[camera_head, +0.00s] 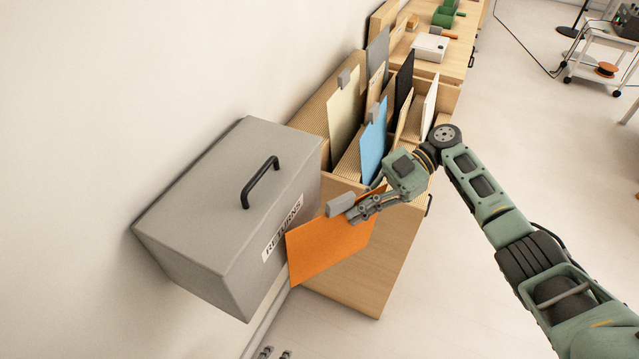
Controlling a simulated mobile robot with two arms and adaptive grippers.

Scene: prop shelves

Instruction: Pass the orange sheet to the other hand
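The orange sheet (328,246) hangs tilted in the air, in front of the wooden cabinet and beside the grey box. A grey clip (341,204) sits on its upper edge. My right gripper (358,212) is shut on the sheet's upper edge by the clip; its fingers hide a little of that edge. Two small dark fingertips at the bottom edge are my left gripper (276,353). They stand apart with nothing seen between them, below and away from the sheet. The rest of that gripper is out of view.
A grey box marked RETURNS (215,215) with a black handle stands at left, by the wall. Behind the sheet, the wooden cabinet (365,268) holds upright boards, including a blue sheet (374,142). The floor (520,160) at right is mostly open; a cart (605,55) stands far right.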

